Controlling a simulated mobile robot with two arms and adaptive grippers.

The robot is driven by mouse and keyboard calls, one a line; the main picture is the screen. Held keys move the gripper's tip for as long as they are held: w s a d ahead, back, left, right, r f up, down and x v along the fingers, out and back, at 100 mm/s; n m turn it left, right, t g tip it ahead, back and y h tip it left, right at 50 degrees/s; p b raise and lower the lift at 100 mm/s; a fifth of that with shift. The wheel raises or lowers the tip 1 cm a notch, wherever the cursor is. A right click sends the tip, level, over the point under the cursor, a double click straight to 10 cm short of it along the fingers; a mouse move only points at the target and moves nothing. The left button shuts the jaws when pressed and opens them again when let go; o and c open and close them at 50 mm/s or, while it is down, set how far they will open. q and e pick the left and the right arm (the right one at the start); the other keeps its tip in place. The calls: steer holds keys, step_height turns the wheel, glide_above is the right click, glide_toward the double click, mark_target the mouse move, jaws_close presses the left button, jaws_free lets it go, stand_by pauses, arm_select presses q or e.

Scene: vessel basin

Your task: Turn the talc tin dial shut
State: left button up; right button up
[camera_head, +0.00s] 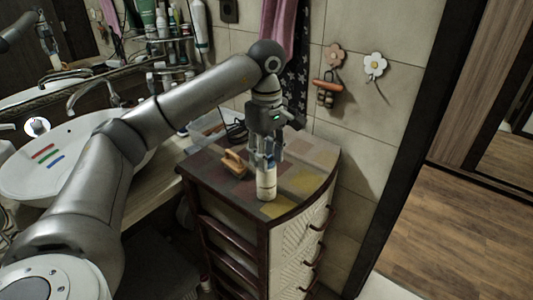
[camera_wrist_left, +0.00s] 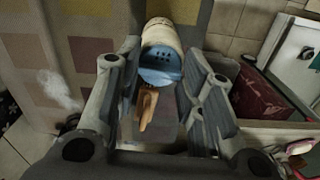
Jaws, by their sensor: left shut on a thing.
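The talc tin (camera_head: 266,186) is a pale cylinder standing upright on the patchwork top of the small cabinet. Its blue dial (camera_wrist_left: 160,76) with small holes faces the left wrist camera. My left gripper (camera_head: 266,160) points down over the tin from above. In the left wrist view its two fingers (camera_wrist_left: 160,62) lie on either side of the blue dial, shut on it. The fingers partly hide the dial in the head view. My right gripper is in neither view.
A wooden brush-like object (camera_head: 234,163) lies on the cabinet top (camera_head: 310,160) just left of the tin. A sink basin (camera_head: 60,155) with a tap is at left. Flower hooks (camera_head: 374,66) are on the tiled wall. Open wooden floor (camera_head: 460,230) lies at right.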

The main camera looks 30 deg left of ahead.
arm_select(q)
steer(key=shift+n, duration=0.4)
steer(key=n, duration=1.3)
steer(key=shift+p, duration=0.4)
steer(key=n, duration=0.4)
steer(key=shift+n, duration=0.3)
steer(key=o, duration=1)
steer(key=shift+o, duration=0.2)
step_height(320, 180, up, 12)
